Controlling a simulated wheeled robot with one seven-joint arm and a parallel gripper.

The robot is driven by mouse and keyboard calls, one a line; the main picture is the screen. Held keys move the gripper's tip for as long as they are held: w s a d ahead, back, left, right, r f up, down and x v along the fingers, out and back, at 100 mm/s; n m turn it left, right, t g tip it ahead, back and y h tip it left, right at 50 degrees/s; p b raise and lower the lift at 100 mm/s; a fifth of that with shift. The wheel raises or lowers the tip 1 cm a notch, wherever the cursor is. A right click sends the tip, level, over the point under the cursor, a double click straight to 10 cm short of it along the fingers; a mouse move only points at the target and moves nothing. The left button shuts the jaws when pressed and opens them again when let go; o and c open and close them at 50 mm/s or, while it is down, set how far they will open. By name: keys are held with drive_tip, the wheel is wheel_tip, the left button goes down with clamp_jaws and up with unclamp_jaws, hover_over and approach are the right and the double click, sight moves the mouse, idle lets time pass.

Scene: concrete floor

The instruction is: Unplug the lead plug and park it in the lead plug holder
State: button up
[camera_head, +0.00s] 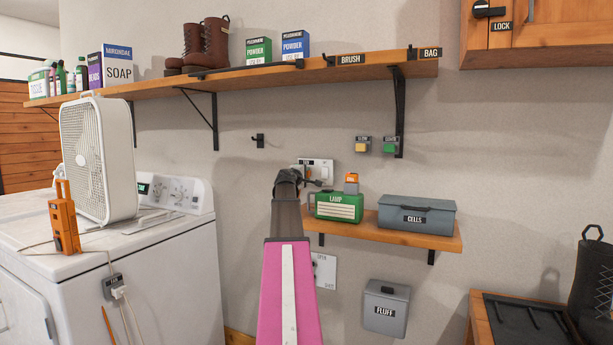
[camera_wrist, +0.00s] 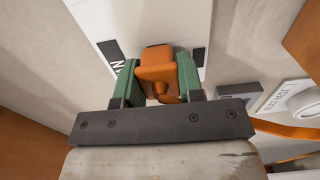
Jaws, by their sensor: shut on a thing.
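The orange lead plug (camera_wrist: 156,70) is between the green fingers of my gripper (camera_wrist: 157,64), which is shut on it. Behind the plug is a white wall plate (camera_wrist: 178,22) with dark marks and partly hidden lettering. The plug looks up against this plate; I cannot tell if it is fully seated. In the head view the wall socket plate (camera_head: 322,163) shows just beyond my arm's end, which hides most of the gripper and plug.
Below and right of the socket, a small wooden shelf (camera_head: 440,242) carries the green LAMP box (camera_head: 335,207) and the grey CELLS box (camera_head: 417,214). A long shelf (camera_head: 160,83) runs above. A washer (camera_head: 150,260) with a white fan (camera_head: 97,160) stands left. A FLUFF bin (camera_head: 386,306) hangs below.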

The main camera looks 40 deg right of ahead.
drive_tip(key=shift+s+a, duration=0.3)
drive_tip(key=shift+a, duration=0.2)
idle(0.4)
drive_tip(key=shift+v, duration=1.15)
drive_tip(key=shift+x, duration=2)
idle(0.5)
drive_tip(key=o, duration=1.1)
drive_tip(key=shift+v, duration=4.55)
